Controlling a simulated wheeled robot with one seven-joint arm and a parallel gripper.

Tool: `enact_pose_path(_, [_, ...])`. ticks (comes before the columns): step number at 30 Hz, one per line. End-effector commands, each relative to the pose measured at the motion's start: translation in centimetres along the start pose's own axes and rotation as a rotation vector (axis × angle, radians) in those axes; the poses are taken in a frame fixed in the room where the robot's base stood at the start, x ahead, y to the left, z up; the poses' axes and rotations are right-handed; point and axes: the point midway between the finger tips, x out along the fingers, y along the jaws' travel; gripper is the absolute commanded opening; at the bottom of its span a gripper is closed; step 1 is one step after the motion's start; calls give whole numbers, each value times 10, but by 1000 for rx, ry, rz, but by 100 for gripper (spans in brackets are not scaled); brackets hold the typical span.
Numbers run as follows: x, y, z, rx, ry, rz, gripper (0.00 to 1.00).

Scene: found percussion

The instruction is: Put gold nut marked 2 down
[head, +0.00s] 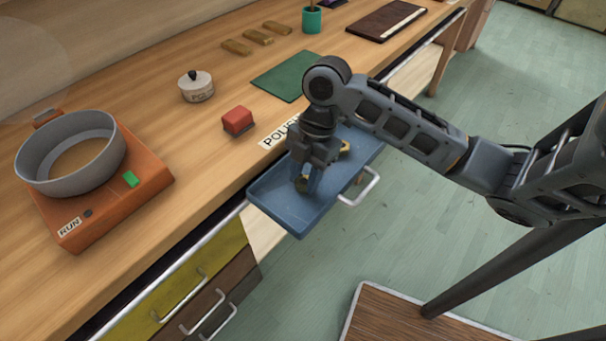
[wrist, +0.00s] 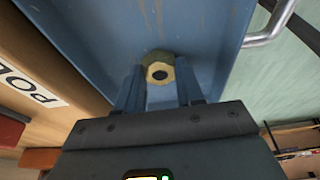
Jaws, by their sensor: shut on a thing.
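My gripper (wrist: 158,88) is shut on a gold nut (wrist: 158,72) with a dark round hole, held between its fingertips in the wrist view. No number can be read on it. In the head view my gripper (head: 314,178) points down into a blue tray (head: 290,208), and a dull gold piece (head: 329,179) shows at its fingers. I cannot tell whether the held nut touches the tray floor. Another yellow-gold patch (head: 344,147) shows behind the gripper, partly hidden. The tray also shows in the wrist view (wrist: 205,30).
The tray has a metal handle (head: 359,188) and projects from the wooden counter by a POLISH label (head: 279,134), partly hidden. A red block (head: 238,120), green mat (head: 287,76), lidded pot (head: 197,87) and orange RUN machine (head: 137,194) with a grey bowl (head: 50,180) stand on the counter.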

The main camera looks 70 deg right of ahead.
Motion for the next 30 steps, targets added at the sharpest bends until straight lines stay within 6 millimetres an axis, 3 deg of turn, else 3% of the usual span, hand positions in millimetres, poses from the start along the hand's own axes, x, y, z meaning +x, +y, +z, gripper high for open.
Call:
enact_pose_path(4, [5,0,2,0,-1,0,3])
enact_pose_path(5, [3,0,1,0,0,1,40])
enact_pose_path(12, [3,0,1,0,0,0,63])
enact_pose_path(23, [-3,0,-1,1,1,0,63])
enact_pose_path(30, [-44,1,0,-4,-3,3,63])
